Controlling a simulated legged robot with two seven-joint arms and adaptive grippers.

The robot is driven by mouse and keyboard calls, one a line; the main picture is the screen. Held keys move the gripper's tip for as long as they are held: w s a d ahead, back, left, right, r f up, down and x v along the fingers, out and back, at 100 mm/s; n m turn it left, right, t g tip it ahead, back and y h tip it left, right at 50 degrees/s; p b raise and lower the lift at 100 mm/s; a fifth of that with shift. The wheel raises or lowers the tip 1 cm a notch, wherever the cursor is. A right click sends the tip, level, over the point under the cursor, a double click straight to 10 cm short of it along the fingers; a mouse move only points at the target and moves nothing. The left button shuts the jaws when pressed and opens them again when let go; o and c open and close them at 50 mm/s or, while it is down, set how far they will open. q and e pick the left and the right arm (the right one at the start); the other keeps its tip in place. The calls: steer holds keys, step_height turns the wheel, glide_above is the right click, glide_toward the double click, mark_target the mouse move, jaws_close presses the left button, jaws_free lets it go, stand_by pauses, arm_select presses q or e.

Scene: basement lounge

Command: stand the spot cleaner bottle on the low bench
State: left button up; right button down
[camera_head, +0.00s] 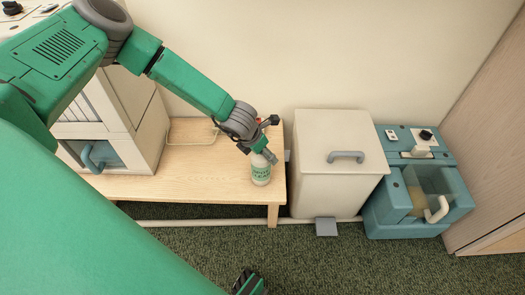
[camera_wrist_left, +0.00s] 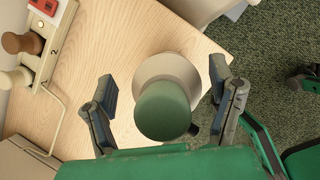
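The spot cleaner bottle (camera_head: 261,175), white with a green label, stands upright on the low bench (camera_head: 220,188), near its front right corner. Its green cap (camera_wrist_left: 163,110) shows from above in the left wrist view. My left gripper (camera_head: 260,155) is around the bottle's upper part from above. In the left wrist view, its two fingers (camera_wrist_left: 164,85) are spread, with gaps on both sides of the bottle. In the head view the gripper hides the cap. I cannot make out my right gripper for sure; a dark part of mine (camera_head: 248,284) shows at the bottom edge.
A cream cabinet (camera_head: 110,125) with a blue handle stands on the bench's left. Right of the bench are a white lidded bin (camera_head: 335,185) and a teal machine (camera_head: 415,215). Carpet in front is clear.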

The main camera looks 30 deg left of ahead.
arm_select(q)
steer(key=shift+r, duration=0.35)
steer(key=d+p+v, duration=0.1)
steer(key=p+v, duration=0.4)
steer(key=v, duration=0.6)
steer(key=s+d+f+m+g, duration=0.15)
steer(key=s+d+m, duration=0.25)
steer(key=s+m, duration=0.4)
steer(key=s+d+f+m, duration=0.3)
steer(key=s+m, duration=0.3)
steer(key=m, duration=0.3)
steer(key=s+a+m+g+y, duration=0.1)
steer(key=s+a+m, duration=0.3)
steer(key=s+m, duration=0.8)
steer(key=r+m+g, duration=0.1)
steer(key=m, duration=0.4)
steer(key=shift+s+a, duration=0.25)
steer(key=shift+s, duration=0.05)
